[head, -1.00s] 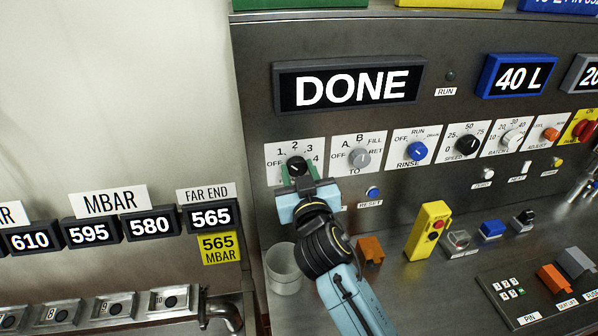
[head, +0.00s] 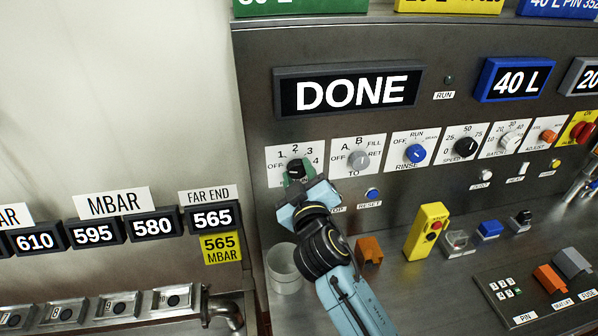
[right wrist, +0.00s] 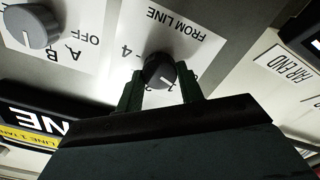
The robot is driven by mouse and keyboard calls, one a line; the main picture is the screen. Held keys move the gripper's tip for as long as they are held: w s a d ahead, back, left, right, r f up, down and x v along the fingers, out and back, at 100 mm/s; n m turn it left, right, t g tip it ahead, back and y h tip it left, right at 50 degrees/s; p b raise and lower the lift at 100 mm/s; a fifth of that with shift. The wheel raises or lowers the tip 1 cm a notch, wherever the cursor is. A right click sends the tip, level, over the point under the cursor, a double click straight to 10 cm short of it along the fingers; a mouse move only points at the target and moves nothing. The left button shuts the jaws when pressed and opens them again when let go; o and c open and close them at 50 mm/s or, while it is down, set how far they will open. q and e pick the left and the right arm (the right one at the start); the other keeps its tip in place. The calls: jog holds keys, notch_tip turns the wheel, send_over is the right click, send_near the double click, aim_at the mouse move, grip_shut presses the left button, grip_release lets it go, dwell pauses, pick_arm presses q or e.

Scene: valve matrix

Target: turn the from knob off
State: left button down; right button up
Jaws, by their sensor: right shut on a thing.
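The from knob (head: 295,167) is a black round knob on a white plate marked OFF, 1, 2, 3, 4, at the left of the panel's knob row. My right gripper (head: 297,181) is shut on it, with its green fingers on either side and its wrist tilted. In the right wrist view the black knob (right wrist: 158,69) sits between the two fingers (right wrist: 160,90), on the plate reading FROM LINE upside down. I cannot tell for sure which mark its pointer faces. The fingers hide part of the plate. My left gripper is not in view.
The grey TO knob (head: 358,160) is close on the right, then the blue RINSE knob (head: 415,153). The display (head: 350,91) above reads DONE.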

jog(key=shift+n+p, duration=0.3)
jog(key=shift+n, duration=1.2)
jog(key=o, duration=1)
jog(key=shift+s+d+f, duration=0.1)
jog(key=shift+s, duration=0.5)
jog(key=s+d+b, duration=0.1)
jog(key=s+d, duration=0.1)
jog(key=s, duration=1)
jog(key=shift+d+b, duration=0.2)
jog(key=shift+b, duration=0.2)
